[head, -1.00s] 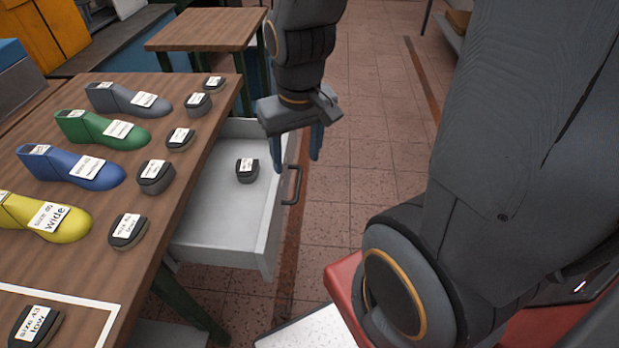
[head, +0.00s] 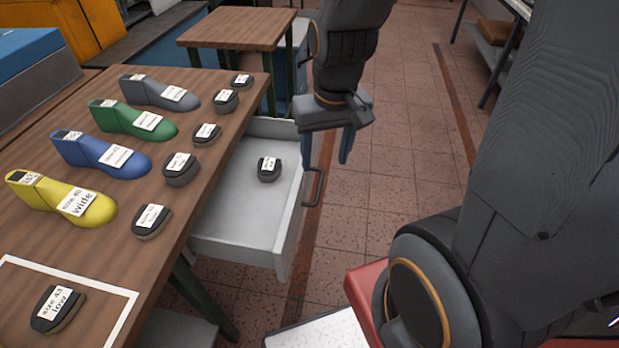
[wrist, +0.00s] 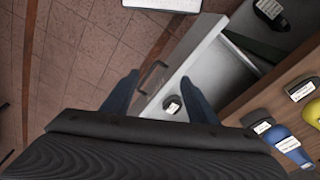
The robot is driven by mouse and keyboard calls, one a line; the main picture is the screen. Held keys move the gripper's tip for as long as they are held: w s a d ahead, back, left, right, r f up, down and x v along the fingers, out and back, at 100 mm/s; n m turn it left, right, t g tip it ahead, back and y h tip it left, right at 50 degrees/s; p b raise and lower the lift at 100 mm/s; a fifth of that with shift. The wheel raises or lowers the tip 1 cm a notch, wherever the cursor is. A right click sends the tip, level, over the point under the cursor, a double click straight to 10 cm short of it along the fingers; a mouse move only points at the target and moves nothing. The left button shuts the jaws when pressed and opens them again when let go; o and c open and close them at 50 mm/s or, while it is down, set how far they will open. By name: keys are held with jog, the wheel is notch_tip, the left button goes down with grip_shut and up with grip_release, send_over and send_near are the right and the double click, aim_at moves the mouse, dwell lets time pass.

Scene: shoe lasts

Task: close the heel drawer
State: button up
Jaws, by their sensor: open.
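The heel drawer (head: 236,228) is a light grey drawer pulled out from under the wooden bench top. One dark heel (head: 269,169) with a white label lies inside it. The drawer's dark bar handle (head: 313,187) is on its front face. My gripper (head: 326,150) is open and points down near the far end of the drawer front, with no object between its fingers. In the wrist view the fingers of my gripper (wrist: 163,98) appear on either side of the drawer front and handle (wrist: 153,77). I cannot tell whether they touch it.
Yellow, blue, green and grey lasts stand on the bench (head: 140,245) beside a row of dark heels. A heel labelled size 43 low (head: 58,309) lies inside a white outline. A small wooden table (head: 235,27) stands behind.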

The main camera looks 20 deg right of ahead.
jog(key=w+d+f+m, duration=0.1)
jog(key=w+m, duration=0.2)
jog(key=w+d+f+m+y, duration=0.1)
jog(key=w+d+f+m, duration=0.1)
jog(key=w+m, duration=0.1)
jog(key=w+d+f+m+b, duration=0.1)
jog(key=w+d+f+m, duration=0.1)
jog(key=m, duration=0.3)
jog(key=shift+w+d+f+g+y, duration=0.2)
jog(key=shift+w+d+g+y, duration=0.1)
jog(key=shift+w+y, duration=0.1)
grip_shut()
jog(key=w+d+f+m+t+y, duration=0.1)
jog(key=w+d+f+m+y, duration=0.1)
jog(key=w+d+f+m, duration=0.8)
jog(key=w+a+f+m+p, duration=0.2)
jog(key=a+f, duration=0.4)
jog(key=a, duration=0.2)
jog(key=shift+f+p, duration=0.15)
jog(key=shift+p, duration=0.15)
jog(key=shift+w+a, duration=0.1)
